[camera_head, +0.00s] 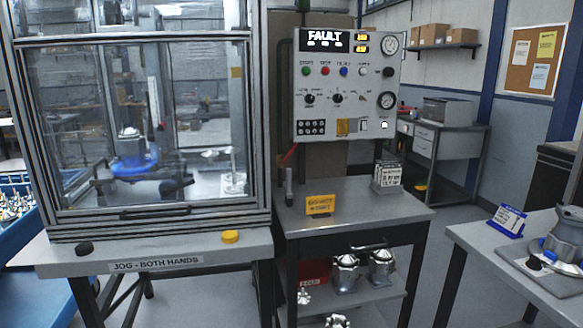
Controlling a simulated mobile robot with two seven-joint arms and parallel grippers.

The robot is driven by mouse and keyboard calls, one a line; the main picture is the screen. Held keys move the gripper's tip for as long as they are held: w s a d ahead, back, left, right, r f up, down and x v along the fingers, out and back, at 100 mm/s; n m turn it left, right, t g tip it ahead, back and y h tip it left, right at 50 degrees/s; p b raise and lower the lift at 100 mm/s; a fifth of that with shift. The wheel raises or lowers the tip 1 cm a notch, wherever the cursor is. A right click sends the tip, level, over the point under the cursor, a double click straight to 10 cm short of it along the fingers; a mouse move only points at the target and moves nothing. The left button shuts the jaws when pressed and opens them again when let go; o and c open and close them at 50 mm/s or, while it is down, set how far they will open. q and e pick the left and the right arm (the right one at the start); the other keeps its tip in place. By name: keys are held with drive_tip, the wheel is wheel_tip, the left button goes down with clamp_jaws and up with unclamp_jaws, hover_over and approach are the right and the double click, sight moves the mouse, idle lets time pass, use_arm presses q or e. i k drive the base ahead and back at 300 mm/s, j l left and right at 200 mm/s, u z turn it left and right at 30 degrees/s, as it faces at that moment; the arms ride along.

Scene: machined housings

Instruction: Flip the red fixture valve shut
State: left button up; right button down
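A red lever (290,154), which looks like the fixture valve's handle, shows left of the control panel, just above the back left of the steel cart top. It is tilted, with its upper end to the right. A dark upright pipe (284,100) runs above it. A grey upright part (289,188) stands below it; I cannot tell whether they are joined. The valve body is too small to make out. Neither of my grippers is in view.
The control panel (347,85) reads FAULT. A glass-fronted machine (140,221) stands at left, on a bench with yellow and black buttons. The steel cart top (350,212) bears a yellow sign (320,205) and a small labelled block (386,177); its middle is mostly clear.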

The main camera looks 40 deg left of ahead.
sight(282, 163)
drive_tip(key=i+u, duration=0.15)
drive_tip(key=u, duration=0.3)
drive_tip(key=i+u, duration=0.15)
drive_tip(key=u, duration=0.35)
drive_tip(key=i+u, duration=0.15)
drive_tip(key=u, duration=0.3)
drive_tip(key=k+l, duration=0.05)
